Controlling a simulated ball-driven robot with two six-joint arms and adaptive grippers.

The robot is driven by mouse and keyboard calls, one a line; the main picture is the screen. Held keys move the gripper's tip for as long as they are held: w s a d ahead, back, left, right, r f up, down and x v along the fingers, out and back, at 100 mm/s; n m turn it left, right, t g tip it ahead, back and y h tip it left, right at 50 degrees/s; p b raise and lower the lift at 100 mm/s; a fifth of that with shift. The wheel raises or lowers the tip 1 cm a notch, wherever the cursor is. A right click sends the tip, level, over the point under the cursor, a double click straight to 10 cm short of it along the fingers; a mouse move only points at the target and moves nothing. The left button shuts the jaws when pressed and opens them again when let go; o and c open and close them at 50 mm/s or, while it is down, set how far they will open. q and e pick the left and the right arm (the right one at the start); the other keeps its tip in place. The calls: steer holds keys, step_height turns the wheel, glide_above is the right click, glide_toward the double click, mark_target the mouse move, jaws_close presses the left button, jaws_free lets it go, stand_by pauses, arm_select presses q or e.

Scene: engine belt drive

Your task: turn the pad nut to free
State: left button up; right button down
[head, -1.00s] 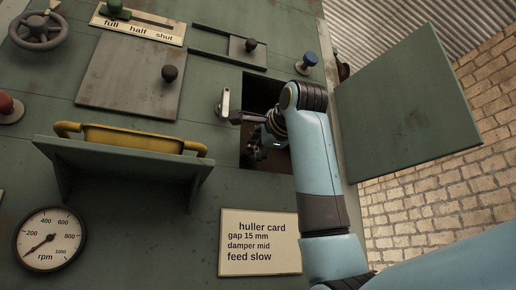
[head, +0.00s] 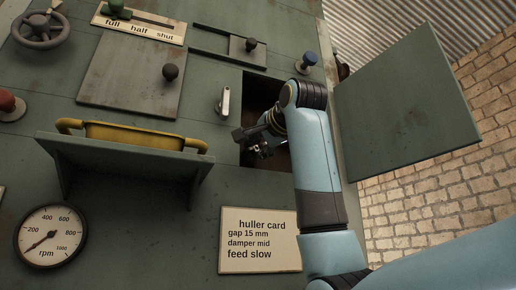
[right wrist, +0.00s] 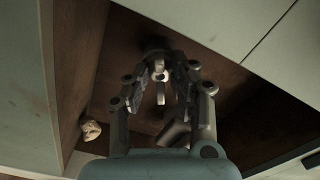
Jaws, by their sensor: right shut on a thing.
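My right gripper (head: 258,143) is inside the square opening in the green machine front, reached in from the right. In the right wrist view its fingers (right wrist: 160,75) are drawn in around a small, pale, metallic part, the pad nut (right wrist: 159,67). The fingertips hide most of the nut, and its thread cannot be made out. A dark rounded shape sits just behind the fingertips. In the head view my gripper and arm hide the nut. My left gripper is not in view.
The opening's green door (head: 405,105) stands swung open at the right. A small pale lump (right wrist: 91,130) lies in the brown-walled compartment. A latch handle (head: 224,102) is left of the opening. A shelf (head: 120,148) with a yellow handle juts out farther left.

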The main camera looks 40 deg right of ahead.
steer(key=n, duration=0.6)
steer(key=shift+n, duration=0.3)
steer(key=n, duration=0.5)
steer(key=shift+f+n+p, duration=0.1)
steer(key=shift+n+p, duration=0.25)
steer(key=shift+n, duration=0.05)
steer(key=c, duration=1.1)
jaws_free()
steer(key=shift+s, duration=0.1)
steer(key=v, duration=1.2)
steer(key=shift+a, duration=0.1)
